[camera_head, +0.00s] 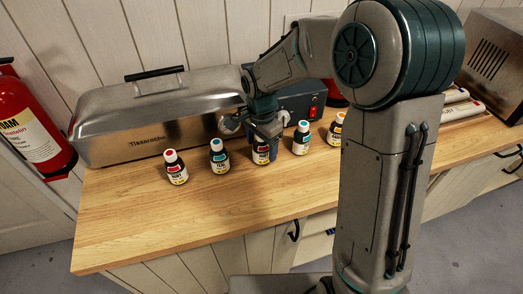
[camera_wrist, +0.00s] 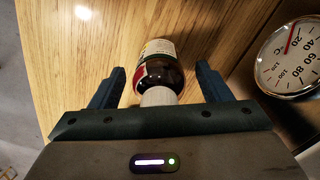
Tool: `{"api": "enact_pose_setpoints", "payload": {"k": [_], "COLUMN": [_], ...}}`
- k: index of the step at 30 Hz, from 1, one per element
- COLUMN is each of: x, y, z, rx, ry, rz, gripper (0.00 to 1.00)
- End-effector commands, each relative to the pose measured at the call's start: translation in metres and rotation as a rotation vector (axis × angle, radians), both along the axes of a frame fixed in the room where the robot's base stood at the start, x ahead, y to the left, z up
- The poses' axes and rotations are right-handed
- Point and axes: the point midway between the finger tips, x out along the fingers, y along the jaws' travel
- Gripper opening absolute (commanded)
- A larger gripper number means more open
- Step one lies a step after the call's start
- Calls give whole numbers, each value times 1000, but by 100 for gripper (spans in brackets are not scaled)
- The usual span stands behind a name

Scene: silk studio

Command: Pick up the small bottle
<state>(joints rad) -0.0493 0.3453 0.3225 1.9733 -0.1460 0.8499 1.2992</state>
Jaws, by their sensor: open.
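Several small dark bottles with coloured caps stand in a row on the wooden counter. One bottle (camera_head: 261,153) stands under my gripper (camera_head: 262,143), its top hidden by the gripper. In the wrist view this bottle (camera_wrist: 159,70) has a pale cap and a white and red label. It lies between the two spread fingers of my gripper (camera_wrist: 160,75), with gaps on both sides. The other bottles are a red-capped one (camera_head: 176,168), a blue-capped one (camera_head: 219,157), another blue-capped one (camera_head: 301,139) and an orange-capped one (camera_head: 336,130), partly behind my arm.
A long metal steamer (camera_head: 150,120) with a black handle stands behind the bottles. A dark box with a red switch (camera_head: 313,112) is to its right. A round dial (camera_wrist: 291,58) is close to my gripper's right side. The counter's front (camera_head: 200,215) is clear. A red extinguisher (camera_head: 28,125) hangs left.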

Motion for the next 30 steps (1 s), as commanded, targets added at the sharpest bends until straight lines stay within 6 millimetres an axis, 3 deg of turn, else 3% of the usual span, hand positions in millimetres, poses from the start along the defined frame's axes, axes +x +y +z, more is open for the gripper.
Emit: {"api": "enact_pose_setpoints", "payload": {"k": [2, 7, 17, 30], "x": [0, 0, 0, 1], "y": [0, 0, 0, 0], "z": [0, 0, 4, 82], "rx": [0, 0, 0, 2], "ry": [0, 0, -1, -5], "rz": [0, 0, 0, 0], "gripper": [68, 21, 20, 20]}}
